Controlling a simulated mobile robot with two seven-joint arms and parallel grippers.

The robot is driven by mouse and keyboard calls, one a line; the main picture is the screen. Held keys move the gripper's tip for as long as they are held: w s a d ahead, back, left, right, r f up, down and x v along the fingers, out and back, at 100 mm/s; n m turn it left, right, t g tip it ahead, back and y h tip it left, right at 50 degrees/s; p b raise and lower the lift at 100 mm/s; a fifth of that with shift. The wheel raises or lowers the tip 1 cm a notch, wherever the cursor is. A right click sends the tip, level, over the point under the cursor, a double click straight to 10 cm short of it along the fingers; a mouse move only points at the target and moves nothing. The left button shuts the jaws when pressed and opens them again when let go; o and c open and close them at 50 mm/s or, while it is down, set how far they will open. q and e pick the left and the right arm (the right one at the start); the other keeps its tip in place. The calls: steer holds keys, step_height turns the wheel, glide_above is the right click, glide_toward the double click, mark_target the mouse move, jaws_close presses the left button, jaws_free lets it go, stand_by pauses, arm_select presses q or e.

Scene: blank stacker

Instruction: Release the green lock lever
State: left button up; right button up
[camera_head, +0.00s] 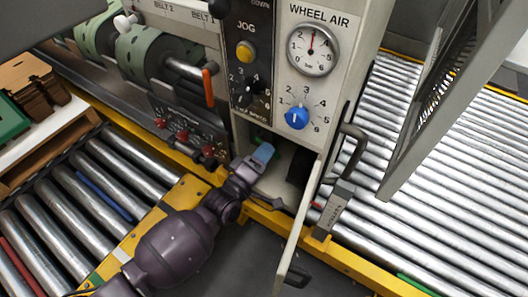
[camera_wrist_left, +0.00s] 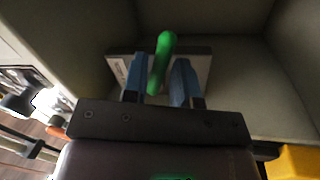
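The green lock lever (camera_wrist_left: 161,62) is a rounded green handle on a grey plate (camera_wrist_left: 205,68) inside an open compartment, seen in the left wrist view. My left gripper (camera_wrist_left: 158,82) has its two blue fingers apart, one on each side of the lever, with a gap visible next to the lever. In the head view my left gripper (camera_head: 262,154) reaches into the compartment (camera_head: 282,172) below the control panel. The lever is mostly hidden there behind the fingers. My right gripper is not in view.
The compartment's door (camera_head: 300,225) stands open to the right of my left gripper. Above are a blue knob (camera_head: 297,117) and the wheel air gauge (camera_head: 313,50). A yellow rail (camera_head: 345,262) runs below. Roller conveyors (camera_head: 90,215) lie on both sides.

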arm_select(q)
steer(key=p+v, duration=0.1)
steer(key=v, duration=0.9)
steer(key=shift+s+a, duration=0.25)
steer(key=shift+s, duration=0.05)
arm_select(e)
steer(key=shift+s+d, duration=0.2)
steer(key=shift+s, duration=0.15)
arm_select(q)
steer(key=shift+f, duration=0.1)
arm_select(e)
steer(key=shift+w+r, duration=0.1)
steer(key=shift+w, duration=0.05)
